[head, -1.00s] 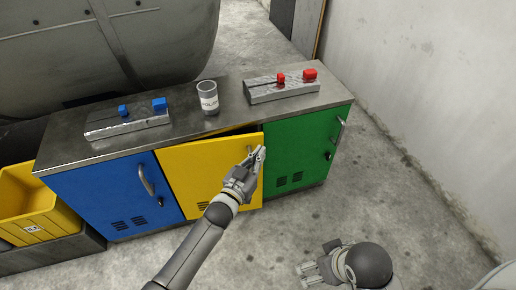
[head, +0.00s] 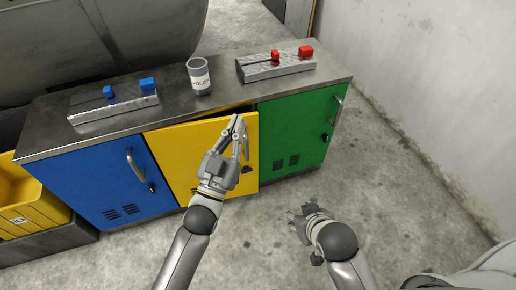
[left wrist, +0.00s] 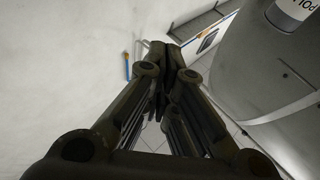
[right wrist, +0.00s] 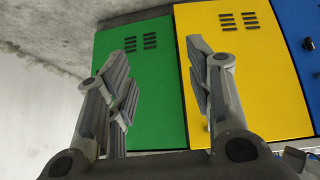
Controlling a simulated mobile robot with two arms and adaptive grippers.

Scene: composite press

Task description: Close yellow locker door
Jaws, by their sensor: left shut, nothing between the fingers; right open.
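The yellow locker door (head: 178,152) stands slightly ajar in the middle of the cabinet, with a dark gap along its top edge in the head view. It also shows in the right wrist view (right wrist: 255,75). My left gripper (head: 238,128) is shut and empty, in front of the door near its upper right edge and covering the handle area. I cannot tell if it touches the door. In the left wrist view its fingers (left wrist: 168,55) are together. My right gripper (head: 300,214) is open and empty, low in front of the cabinet; its fingers also show in the right wrist view (right wrist: 160,75).
A blue door (head: 95,185) and a green door (head: 300,128) flank the yellow one, both looking closed. On the metal top (head: 225,97) stand a grey can (head: 199,78), a blue-knobbed box (head: 112,105) and a red-knobbed box (head: 275,68). A yellow bin (head: 30,215) is at the left.

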